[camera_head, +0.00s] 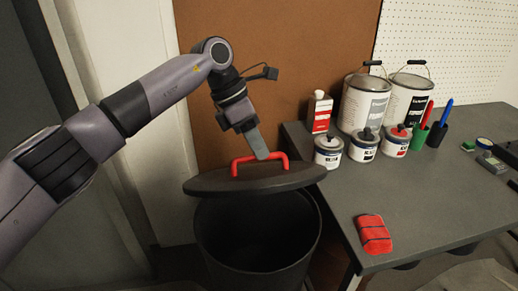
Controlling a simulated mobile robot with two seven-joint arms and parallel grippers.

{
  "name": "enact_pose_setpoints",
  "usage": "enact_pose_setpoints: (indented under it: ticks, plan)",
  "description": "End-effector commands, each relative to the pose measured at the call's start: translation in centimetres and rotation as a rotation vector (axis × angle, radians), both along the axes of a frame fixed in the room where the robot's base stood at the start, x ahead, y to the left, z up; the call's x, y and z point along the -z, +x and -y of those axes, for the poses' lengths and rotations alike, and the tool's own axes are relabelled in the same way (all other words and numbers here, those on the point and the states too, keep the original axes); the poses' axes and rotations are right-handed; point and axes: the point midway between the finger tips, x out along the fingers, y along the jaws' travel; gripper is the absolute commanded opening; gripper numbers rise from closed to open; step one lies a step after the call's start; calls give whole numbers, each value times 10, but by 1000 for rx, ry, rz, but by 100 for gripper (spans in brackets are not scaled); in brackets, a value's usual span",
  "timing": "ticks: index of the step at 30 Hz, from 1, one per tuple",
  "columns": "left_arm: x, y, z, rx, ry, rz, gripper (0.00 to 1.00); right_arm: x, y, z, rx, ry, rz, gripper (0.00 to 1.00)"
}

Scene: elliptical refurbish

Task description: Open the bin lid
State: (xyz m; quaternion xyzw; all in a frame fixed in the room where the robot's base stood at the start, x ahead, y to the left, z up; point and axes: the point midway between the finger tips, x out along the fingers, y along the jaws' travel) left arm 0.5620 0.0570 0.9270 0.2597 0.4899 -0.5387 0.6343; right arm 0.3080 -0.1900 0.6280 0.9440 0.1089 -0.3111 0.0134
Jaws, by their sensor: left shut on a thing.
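The bin (258,252) is a dark, round bin on the floor left of the table, and its dark inside shows. Its flat dark lid (222,182) is raised above the rim, with a gap at the front. A red handle (281,157) stands on top of the lid. My left gripper (264,155) reaches down from above and is shut on the red handle. Whether the lid's far edge touches the bin is hidden. My right gripper is not in view.
A grey table (420,195) stands close to the lid's right edge. It holds a red item (374,234), small cans (328,152), large paint buckets (366,102) and pen cups (437,134). A brown board (300,50) stands behind the bin.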

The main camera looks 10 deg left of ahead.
Motion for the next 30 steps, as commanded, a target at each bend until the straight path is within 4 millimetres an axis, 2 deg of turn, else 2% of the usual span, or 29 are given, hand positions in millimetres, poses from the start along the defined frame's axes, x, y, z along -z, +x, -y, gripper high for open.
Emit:
enact_pose_setpoints:
  ticks: [1, 3, 20, 21, 23, 30]
  plan:
    - [8, 9, -9, -27, 20, 10, 0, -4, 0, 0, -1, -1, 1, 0]
    - [7, 12, -10, -27, 19, 9, 0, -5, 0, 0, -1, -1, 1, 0]
    - [7, 16, -12, -28, 19, 9, 0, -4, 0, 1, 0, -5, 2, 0]
    - [7, 16, -12, -28, 20, 8, 24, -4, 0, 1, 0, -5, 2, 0]
    - [7, 16, -12, -28, 21, 7, 40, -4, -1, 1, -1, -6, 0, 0]
    - [5, 15, -11, -27, 19, 9, 40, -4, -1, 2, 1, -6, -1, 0]
